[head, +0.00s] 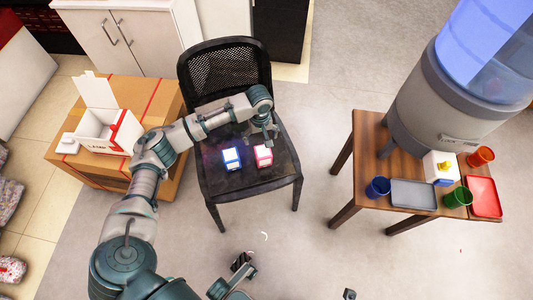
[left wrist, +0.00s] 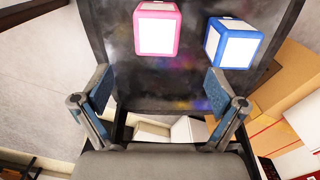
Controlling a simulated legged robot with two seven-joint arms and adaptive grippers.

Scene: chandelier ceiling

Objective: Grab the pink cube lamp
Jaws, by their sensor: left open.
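The pink cube lamp (head: 263,155), with white glowing faces, stands on the black chair's seat (head: 238,186). My left gripper (head: 270,133) is open and empty just above and behind it in the head view. In the left wrist view the pink cube lamp (left wrist: 157,30) lies beyond the open fingers (left wrist: 162,95), roughly centred between them and apart from them. A blue cube lamp (head: 231,158) stands to the left of the pink one; in the left wrist view it (left wrist: 233,43) is to the right. Part of what seems my right gripper (head: 243,264) shows at the bottom edge.
The chair's mesh backrest (head: 225,70) rises behind the seat. A cardboard box (head: 160,91) with an open white box (head: 105,128) stands at left. A wooden table (head: 365,150) at right holds a water dispenser (head: 445,100), cups and trays. Floor between chair and table is clear.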

